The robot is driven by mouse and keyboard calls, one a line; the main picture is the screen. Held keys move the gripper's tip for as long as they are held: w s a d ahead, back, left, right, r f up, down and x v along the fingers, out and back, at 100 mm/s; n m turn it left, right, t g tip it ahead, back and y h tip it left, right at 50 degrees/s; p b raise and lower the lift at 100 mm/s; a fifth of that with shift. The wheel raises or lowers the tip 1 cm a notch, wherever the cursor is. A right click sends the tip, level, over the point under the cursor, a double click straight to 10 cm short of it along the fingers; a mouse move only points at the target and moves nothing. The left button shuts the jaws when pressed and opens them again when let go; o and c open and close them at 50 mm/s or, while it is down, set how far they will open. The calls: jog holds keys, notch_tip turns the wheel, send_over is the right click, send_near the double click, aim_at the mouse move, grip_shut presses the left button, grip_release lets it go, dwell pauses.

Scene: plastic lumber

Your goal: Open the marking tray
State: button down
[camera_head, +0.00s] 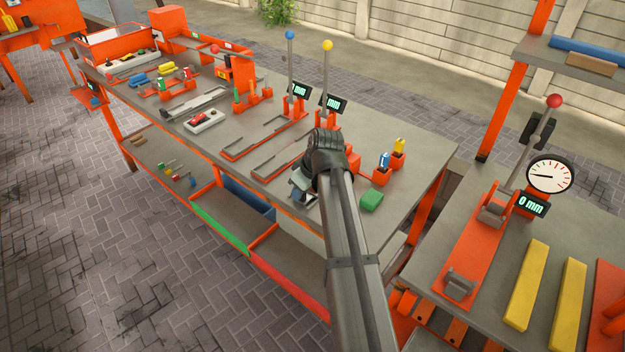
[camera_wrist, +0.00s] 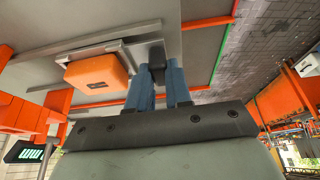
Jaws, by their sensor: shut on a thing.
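A shallow grey tray (camera_wrist: 140,47) with an orange block (camera_wrist: 97,75) on it lies by the workbench's front edge in the wrist view; it appears to be the marking tray. A small dark handle (camera_wrist: 157,53) sits at its end near the edge. My gripper (camera_wrist: 160,80) has its two blue fingers closed around this handle. In the head view my gripper (camera_head: 298,190) is at the front edge of the bench, and my arm hides most of the tray. How far the tray is open cannot be told.
The grey workbench (camera_head: 240,118) carries gauges with mm displays (camera_head: 335,103), levers and orange holders. A green block (camera_head: 371,200) lies right of my arm. Below are a shelf and bins with green (camera_head: 220,230) and red (camera_head: 290,270) front edges. Paved floor lies in front.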

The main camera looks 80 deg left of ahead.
jog(key=shift+w+d+f, duration=0.1)
jog(key=shift+f, duration=0.1)
jog(key=c, duration=1.3)
grip_release()
jog(key=shift+w+r, duration=0.1)
jog(key=v, duration=1.3)
jog(key=shift+r, duration=0.45)
